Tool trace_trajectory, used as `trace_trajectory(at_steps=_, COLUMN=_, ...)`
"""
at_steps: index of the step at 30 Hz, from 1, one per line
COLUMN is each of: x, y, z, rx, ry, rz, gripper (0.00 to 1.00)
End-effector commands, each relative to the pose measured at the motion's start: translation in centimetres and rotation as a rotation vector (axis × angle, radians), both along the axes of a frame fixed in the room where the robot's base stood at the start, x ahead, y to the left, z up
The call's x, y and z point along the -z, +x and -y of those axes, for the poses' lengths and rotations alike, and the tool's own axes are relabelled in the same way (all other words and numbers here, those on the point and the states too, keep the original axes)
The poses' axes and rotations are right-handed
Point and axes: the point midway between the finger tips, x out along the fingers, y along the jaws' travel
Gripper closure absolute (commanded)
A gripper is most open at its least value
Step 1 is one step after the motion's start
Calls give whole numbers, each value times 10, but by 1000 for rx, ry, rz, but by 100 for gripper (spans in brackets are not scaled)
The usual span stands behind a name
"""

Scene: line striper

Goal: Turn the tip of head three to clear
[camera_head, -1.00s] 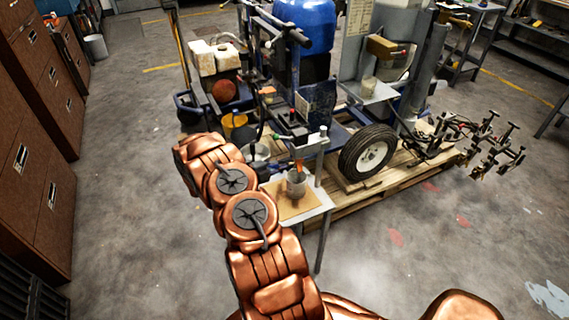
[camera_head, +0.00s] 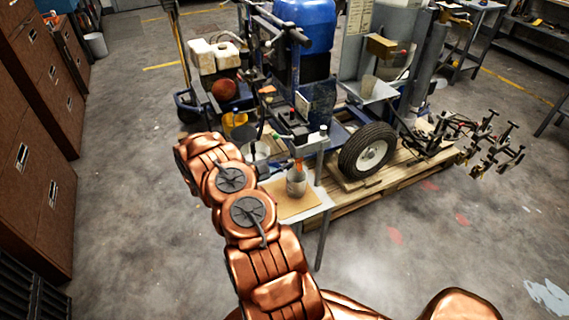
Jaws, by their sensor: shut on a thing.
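The line striper carries a row of dark spray heads (camera_head: 490,142) on a frame at the right. They are small here, so I cannot tell which one is head three or how any tip is turned. My copper arm (camera_head: 247,213) reaches up from the bottom, and its far end (camera_head: 200,150) is left of the small side table. My gripper is not visible; the wrist seems to hide it. A grey cup (camera_head: 297,186) stands on the side table (camera_head: 318,208), with an orange piece (camera_head: 298,166) just above it.
The striper's black tyre (camera_head: 368,151) and wooden pallet (camera_head: 335,205) are right of the side table. A blue tank (camera_head: 305,22) rises behind. Brown cabinets (camera_head: 32,130) line the left. Open concrete floor (camera_head: 130,210) lies between the cabinets and my arm.

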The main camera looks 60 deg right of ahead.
Motion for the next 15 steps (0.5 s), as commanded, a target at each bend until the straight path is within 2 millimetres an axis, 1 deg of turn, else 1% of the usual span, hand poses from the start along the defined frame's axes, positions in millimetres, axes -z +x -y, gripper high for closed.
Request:
trace_trajectory(at_steps=4, x=0, y=-2, z=1, rx=4, ry=45, rz=-69, gripper=100)
trace_trajectory(at_steps=11, x=0, y=-2, z=1, rx=4, ry=52, rz=-80, gripper=100)
trace_trajectory(at_steps=12, x=0, y=-2, z=1, rx=4, ry=51, rz=-79, gripper=86)
trace_trajectory(at_steps=15, x=0, y=-2, z=1, rx=3, ry=52, rz=-79, gripper=75)
